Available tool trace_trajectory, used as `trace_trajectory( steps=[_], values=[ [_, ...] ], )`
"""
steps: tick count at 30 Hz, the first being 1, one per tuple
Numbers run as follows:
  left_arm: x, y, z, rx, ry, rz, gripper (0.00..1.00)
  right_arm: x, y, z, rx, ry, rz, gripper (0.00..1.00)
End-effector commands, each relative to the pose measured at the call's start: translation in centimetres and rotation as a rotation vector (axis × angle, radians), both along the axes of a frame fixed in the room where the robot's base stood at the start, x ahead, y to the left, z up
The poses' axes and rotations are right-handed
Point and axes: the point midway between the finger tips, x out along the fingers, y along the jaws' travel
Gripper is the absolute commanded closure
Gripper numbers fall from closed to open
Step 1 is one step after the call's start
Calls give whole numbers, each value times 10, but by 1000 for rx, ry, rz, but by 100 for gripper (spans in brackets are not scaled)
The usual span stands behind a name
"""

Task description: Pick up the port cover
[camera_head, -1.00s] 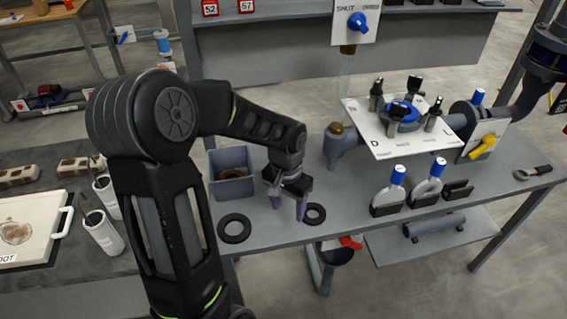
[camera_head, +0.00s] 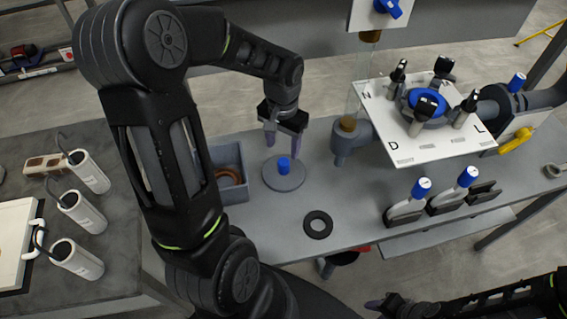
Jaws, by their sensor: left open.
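The port cover (camera_head: 290,183), which I take to be the grey round disc with an upright blue knob (camera_head: 284,165), lies flat on the grey bench beside a grey bin. My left gripper (camera_head: 283,140) is open and empty, fingers pointing down. It appears just above and beyond the blue knob in the picture, apart from it; the exact height gap is hard to judge. My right gripper (camera_head: 388,305) shows only partly at the bottom edge, far from the cover, and its opening is unclear.
A black ring (camera_head: 318,224) lies in front of the cover. The grey bin (camera_head: 227,156) stands left of it, a grey pipe fitting (camera_head: 350,142) right. A white lettered plate (camera_head: 420,142) with a blue-centred valve and blue-topped handles (camera_head: 408,205) are farther right.

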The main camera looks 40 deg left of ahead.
Motion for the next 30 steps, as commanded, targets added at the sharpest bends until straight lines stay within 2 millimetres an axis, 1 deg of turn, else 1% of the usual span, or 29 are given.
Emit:
trace_trajectory(
  steps=[5, 9, 12, 20, 23, 26, 30],
  values=[
    [0, 0, -3, 0, 0, 0, 45, 0, 0, -3, 0, 0, 0, 64],
    [0, 0, -20, 0, 1, 0, 45, 1, 1, -15, 2, -4, 1, 64],
    [0, 0, -27, 0, 0, 0, 45, 2, 1, -19, 5, -7, 2, 64],
    [0, 0, -26, 0, 0, 0, 45, 2, 2, -17, 6, -8, 2, 64],
    [0, -1, -30, 0, 0, 0, 45, 2, 2, -20, 6, -9, 2, 64],
    [-1, -2, -42, 0, 1, 0, 45, 3, 2, -29, 7, -12, 2, 64],
    [-2, -4, -65, -1, 3, 0, 45, 5, 3, -44, 11, -17, 4, 64]
  ],
)
